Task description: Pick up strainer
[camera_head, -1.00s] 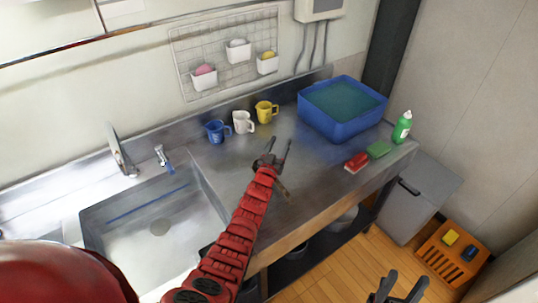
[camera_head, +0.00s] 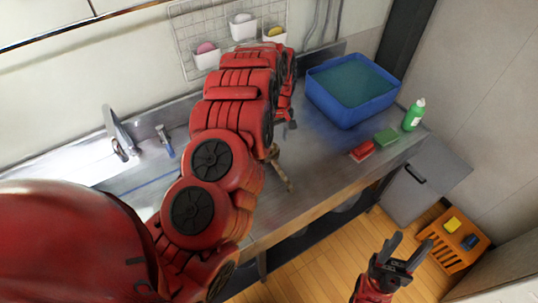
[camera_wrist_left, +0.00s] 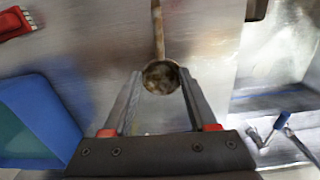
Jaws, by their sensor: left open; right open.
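The strainer is a small round mesh bowl on a long wooden handle; it lies on the metal counter. In the left wrist view the strainer's bowl (camera_wrist_left: 159,68) sits between the open fingertips of my left gripper (camera_wrist_left: 161,77), and its handle points away from the gripper. In the head view only the strainer's handle (camera_head: 282,172) shows clearly, because my left arm hides the rest. My left gripper (camera_head: 283,134) is partly hidden behind that arm, low over the counter. My right gripper (camera_head: 399,254) is open and empty, in front of the counter above the wooden floor.
A blue basin (camera_head: 350,90) of water stands at the back right. A red brush (camera_head: 361,151), a green sponge (camera_head: 386,137) and a green bottle (camera_head: 414,115) are near the right end. The sink with its faucet (camera_head: 119,133) is at left. An orange crate (camera_head: 445,243) stands at right.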

